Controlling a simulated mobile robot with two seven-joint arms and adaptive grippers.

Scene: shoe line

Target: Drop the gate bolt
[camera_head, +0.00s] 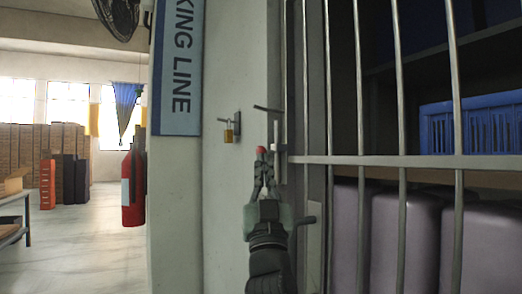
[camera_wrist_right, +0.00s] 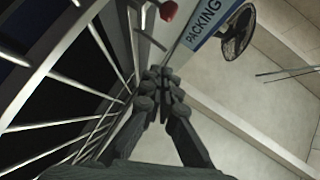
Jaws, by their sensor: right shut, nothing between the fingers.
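The barred gate (camera_head: 375,160) stands at the right in the head view, beside a pale wall post. A bolt fitting (camera_head: 277,138) with a light vertical part sits at the gate's left edge. A small red knob (camera_head: 261,150) shows beside it, and a red knob also shows at the top of the right wrist view (camera_wrist_right: 168,10). My right gripper (camera_head: 264,162) points upward with its fingers shut and empty, its tips just below the red knob. I cannot tell whether they touch it. My left gripper is not in view.
A brass padlock (camera_head: 228,136) hangs from a hook on the wall, left of the gripper. A dark handle (camera_head: 305,221) sticks out near my wrist. Behind the bars are a blue crate (camera_head: 472,126) and purple-grey padded shapes (camera_head: 405,235). Open floor (camera_head: 90,240) lies at far left.

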